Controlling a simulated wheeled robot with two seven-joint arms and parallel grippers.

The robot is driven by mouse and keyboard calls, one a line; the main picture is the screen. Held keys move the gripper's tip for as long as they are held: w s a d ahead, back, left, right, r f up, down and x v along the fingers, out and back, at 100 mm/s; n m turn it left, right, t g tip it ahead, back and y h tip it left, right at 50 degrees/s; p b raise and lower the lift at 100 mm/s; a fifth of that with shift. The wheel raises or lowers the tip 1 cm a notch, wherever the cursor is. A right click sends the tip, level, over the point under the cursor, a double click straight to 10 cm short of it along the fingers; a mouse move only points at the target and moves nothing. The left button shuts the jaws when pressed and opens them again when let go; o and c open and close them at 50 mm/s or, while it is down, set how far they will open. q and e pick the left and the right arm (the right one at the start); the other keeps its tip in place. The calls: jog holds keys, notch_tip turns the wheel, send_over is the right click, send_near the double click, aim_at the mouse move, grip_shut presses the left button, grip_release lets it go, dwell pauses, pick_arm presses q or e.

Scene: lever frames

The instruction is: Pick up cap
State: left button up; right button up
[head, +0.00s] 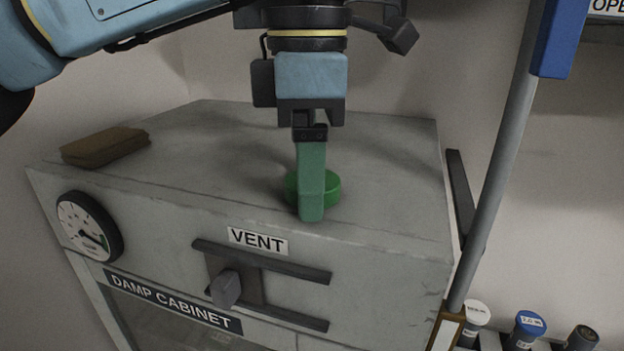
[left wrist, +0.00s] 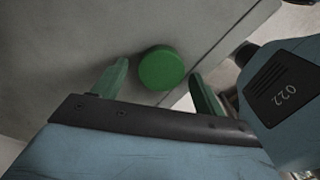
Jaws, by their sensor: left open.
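The cap is a round green disc (head: 332,188) lying on top of the grey damp cabinet (head: 390,180), near its front edge. My left gripper (head: 312,215) points down at it from above, and its green finger hides the middle of the cap in the head view. In the left wrist view the cap (left wrist: 162,68) shows between the two green fingers of the open left gripper (left wrist: 158,88), a little beyond the line of their tips. I see no contact, with a gap on both sides. My right gripper is not in view.
A brown folded cloth or pad (head: 104,146) lies at the cabinet top's left. The front has a round gauge (head: 90,226) and a VENT slider (head: 226,287). A grey pole (head: 498,160) stands right of the cabinet. Several capped bottles (head: 526,328) stand at lower right.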

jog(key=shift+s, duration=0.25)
pick_arm(q)
jog(key=c, duration=1.1)
jog(key=shift+o, duration=0.2)
